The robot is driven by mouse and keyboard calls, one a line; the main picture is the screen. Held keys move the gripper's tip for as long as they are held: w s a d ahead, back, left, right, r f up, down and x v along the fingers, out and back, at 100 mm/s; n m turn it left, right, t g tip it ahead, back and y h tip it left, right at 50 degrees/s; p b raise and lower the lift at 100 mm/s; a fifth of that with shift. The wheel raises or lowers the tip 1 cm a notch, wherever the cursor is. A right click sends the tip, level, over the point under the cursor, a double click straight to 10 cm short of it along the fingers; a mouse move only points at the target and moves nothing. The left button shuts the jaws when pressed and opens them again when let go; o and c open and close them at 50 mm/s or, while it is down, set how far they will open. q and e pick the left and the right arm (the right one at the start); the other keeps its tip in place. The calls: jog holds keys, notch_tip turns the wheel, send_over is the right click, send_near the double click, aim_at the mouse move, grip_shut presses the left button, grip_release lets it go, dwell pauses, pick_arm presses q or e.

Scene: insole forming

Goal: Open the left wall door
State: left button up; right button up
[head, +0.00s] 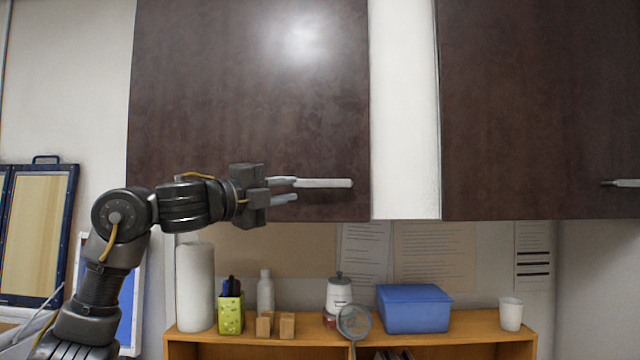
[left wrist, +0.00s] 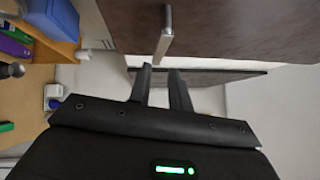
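The left wall door (head: 240,90) is a dark brown cabinet panel and looks shut in the head view. Its light metal bar handle (head: 325,183) sits near the lower right corner. My left gripper (head: 297,190) is in front of the door, to the left of the handle, with its fingers pointing right. In the left wrist view, its two fingers (left wrist: 161,68) are apart with nothing held between them. The handle (left wrist: 165,38) is just ahead of the fingertips, roughly in line with the gap; I cannot tell whether they touch. My right gripper is not in view.
A second dark wall door (head: 540,100) is at the right, with a pale gap (head: 404,110) between. Below is a wooden shelf (head: 450,336) with a blue box (head: 414,308), a white cup (head: 511,314), a white roll (head: 195,287) and a magnifier (head: 353,321).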

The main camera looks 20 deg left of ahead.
aim_at(319, 184)
pick_arm(q)
jog(key=p+x, duration=0.5)
jog(key=x, duration=0.3)
jog(key=shift+w+d+r, duration=0.2)
jog(key=shift+w+d, duration=0.05)
jog(key=shift+w, duration=0.05)
jog(key=shift+w+d+p, duration=0.3)
jog(key=shift+w+p, duration=0.05)
jog(key=shift+w, duration=0.25)
jog(key=shift+c, duration=0.2)
jog(key=shift+f, duration=0.1)
grip_shut()
